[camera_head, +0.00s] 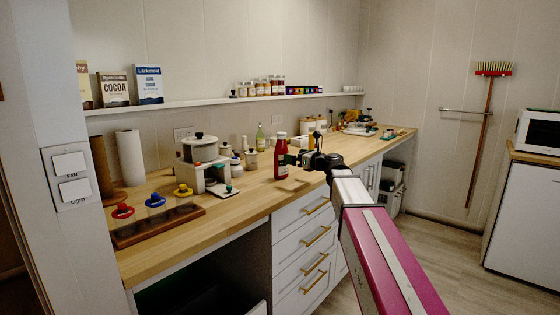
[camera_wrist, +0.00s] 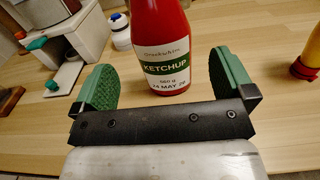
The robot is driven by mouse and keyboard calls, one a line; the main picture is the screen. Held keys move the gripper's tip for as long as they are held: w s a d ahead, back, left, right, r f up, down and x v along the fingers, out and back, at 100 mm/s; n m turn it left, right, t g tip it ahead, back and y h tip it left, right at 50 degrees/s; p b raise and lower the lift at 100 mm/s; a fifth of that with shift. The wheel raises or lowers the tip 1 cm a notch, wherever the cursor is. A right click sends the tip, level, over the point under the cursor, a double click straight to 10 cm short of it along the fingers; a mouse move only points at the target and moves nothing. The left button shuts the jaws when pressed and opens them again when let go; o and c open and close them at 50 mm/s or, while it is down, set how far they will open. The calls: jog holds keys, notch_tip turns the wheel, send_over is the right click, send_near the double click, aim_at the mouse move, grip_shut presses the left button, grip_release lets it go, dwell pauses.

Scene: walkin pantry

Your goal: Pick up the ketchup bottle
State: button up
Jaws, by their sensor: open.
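The red ketchup bottle (camera_head: 281,158) with a white and green label stands upright on the wooden counter. In the wrist view the bottle (camera_wrist: 163,62) is just ahead of and partly between the two green fingers. My gripper (camera_wrist: 168,78) is open, with one finger on each side of the bottle's lower part and a visible gap on both sides. In the head view my gripper (camera_head: 296,158) is at the bottle's right, small and partly dark against the counter. The bottle's top lies outside the wrist view.
A white stand with a pot (camera_head: 203,160) is left of the bottle. A wooden tray (camera_head: 160,226) with coloured-lidded items lies at the near left. A bottle with a red-and-yellow end (camera_wrist: 305,66) is at the wrist view's right.

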aim_at(285, 143)
jog(key=x, duration=0.8)
jog(key=c, duration=1.1)
jog(key=shift+r, duration=0.15)
jog(key=shift+r, duration=0.3)
notch_tip(285, 143, up, 4)
jog(key=shift+s+f, duration=0.1)
jog(key=s+d+r, duration=0.1)
jog(key=s+r, duration=0.5)
jog(key=s, duration=0.5)
jog(key=r, duration=1.2)
jog(key=shift+s+d+r, duration=0.15)
jog(key=shift+d+r, duration=0.05)
jog(key=shift+d, duration=0.05)
